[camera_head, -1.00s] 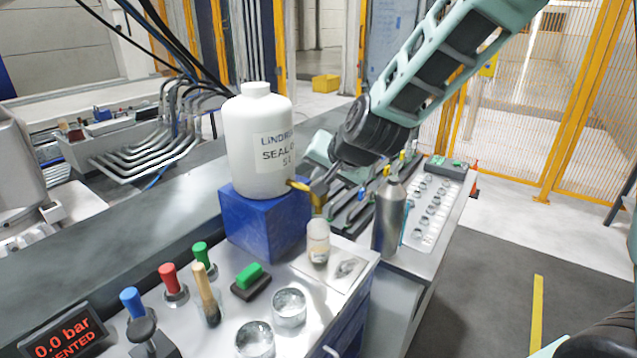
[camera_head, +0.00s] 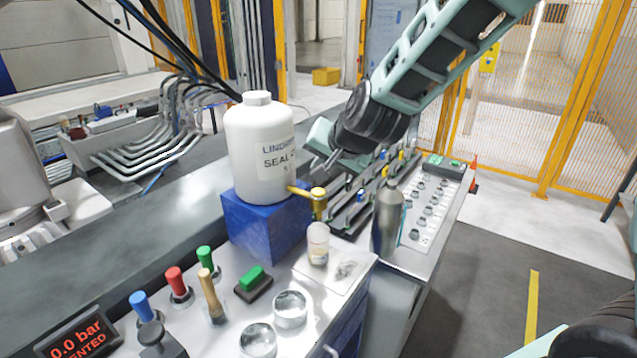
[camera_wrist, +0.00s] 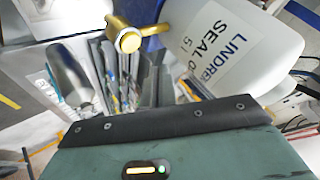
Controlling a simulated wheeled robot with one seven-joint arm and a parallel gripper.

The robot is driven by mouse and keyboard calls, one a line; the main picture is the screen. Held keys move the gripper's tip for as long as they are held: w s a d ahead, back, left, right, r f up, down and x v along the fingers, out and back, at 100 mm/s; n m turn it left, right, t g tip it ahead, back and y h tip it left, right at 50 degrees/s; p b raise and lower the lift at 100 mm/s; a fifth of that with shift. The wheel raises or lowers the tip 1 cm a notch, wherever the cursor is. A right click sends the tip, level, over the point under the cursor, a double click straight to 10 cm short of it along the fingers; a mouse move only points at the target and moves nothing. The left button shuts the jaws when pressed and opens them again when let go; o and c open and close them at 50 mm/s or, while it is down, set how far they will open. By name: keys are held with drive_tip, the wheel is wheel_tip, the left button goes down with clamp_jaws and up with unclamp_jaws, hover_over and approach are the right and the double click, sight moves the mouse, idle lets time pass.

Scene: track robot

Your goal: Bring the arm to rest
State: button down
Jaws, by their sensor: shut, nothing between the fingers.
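My gripper (camera_head: 322,166) is up beside the right side of a white jug labelled as seal oil (camera_head: 260,150), just above and behind its brass tap (camera_head: 316,196). Its fingers are together and hold nothing. The arm comes down from the upper right. The jug stands upright on a blue block (camera_head: 265,225). In the wrist view the brass tap (camera_wrist: 128,38) and the jug (camera_wrist: 235,45) lie beyond the dark edge of my gripper. The gripper is apart from the tap in the head view.
A grey metal bottle (camera_head: 388,222) and a small capped bottle (camera_head: 318,243) stand near the tap. Levers with blue, red and green handles (camera_head: 174,280), a brush (camera_head: 211,295), a green-backed pad (camera_head: 252,280) and glass dishes (camera_head: 290,308) sit in front. Yellow fencing (camera_head: 575,110) stands right.

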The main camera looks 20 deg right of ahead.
wheel_tip(320, 180, up, 2)
drive_tip(key=shift+r+p, duration=0.1)
drive_tip(key=shift+p, duration=0.5)
drive_tip(key=s+a+f+n+g, duration=0.1)
drive_tip(key=s+a+n+g, duration=0.2)
drive_tip(key=s, duration=0.5)
drive_tip(key=s+a+f+n+g+b, duration=0.1)
drive_tip(key=s+a+f+n+g, duration=0.2)
drive_tip(key=s, duration=0.5)
drive_tip(key=s+a+n+g, duration=0.1)
drive_tip(key=s+a+n, duration=0.35)
drive_tip(key=s, duration=0.35)
drive_tip(key=s+d+n+g+h, duration=0.1)
drive_tip(key=s+d+n, duration=0.3)
drive_tip(key=s, duration=0.4)
drive_tip(key=shift+s+f+g, duration=0.2)
drive_tip(key=shift+f+g, duration=0.25)
drive_tip(key=shift+g, duration=0.05)
drive_tip(key=shift+w, duration=0.1)
